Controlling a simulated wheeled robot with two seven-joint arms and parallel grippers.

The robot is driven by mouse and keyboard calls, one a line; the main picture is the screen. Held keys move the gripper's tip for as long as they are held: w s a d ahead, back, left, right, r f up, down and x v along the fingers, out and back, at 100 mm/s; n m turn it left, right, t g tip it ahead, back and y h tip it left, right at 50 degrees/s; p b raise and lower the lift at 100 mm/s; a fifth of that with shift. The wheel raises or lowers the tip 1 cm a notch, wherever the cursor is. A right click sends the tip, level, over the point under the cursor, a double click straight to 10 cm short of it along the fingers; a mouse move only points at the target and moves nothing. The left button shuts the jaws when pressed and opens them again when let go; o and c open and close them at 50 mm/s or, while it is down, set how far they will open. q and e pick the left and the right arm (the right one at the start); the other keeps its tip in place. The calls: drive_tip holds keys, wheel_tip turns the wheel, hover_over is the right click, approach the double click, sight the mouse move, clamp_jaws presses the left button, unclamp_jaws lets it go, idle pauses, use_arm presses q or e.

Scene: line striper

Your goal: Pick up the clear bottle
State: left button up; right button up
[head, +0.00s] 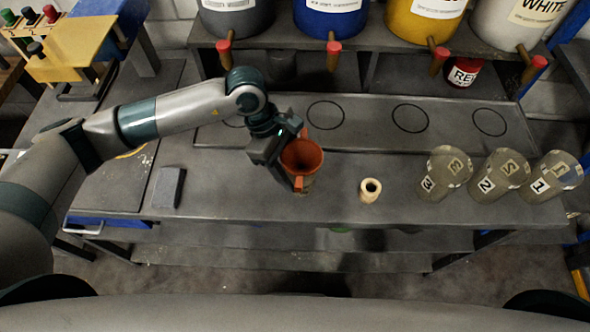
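An orange-red funnel (302,155) stands near the middle of the bench. Under it a pale, partly see-through body (308,184) shows, which may be the clear bottle; the funnel hides most of it. My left gripper (298,160) is at the funnel's left side, with dark finger parts behind and in front of it. I cannot tell whether the fingers are shut on anything. Three clear containers marked 3 (443,174), 2 (498,176) and 1 (552,178) stand at the right. My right gripper is not in view.
A small cream cylinder (370,190) stands right of the funnel. A grey block (169,187) lies at the left. Paint drums with red-tipped wooden taps, including a blue one (330,18), line the back. A red jar (463,74) sits below them. The bench's marked circles (410,118) are bare.

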sight(289, 155)
use_arm(q)
drive_tip(key=shift+r+b, duration=1.15)
drive_tip(key=shift+r, duration=0.45)
drive_tip(key=s+d+r+b, duration=0.5)
drive_tip(key=d+r, duration=0.2)
drive_tip(key=d, duration=0.3)
drive_tip(key=shift+s+r+b, duration=0.25)
drive_tip(key=shift+s+b, duration=0.15)
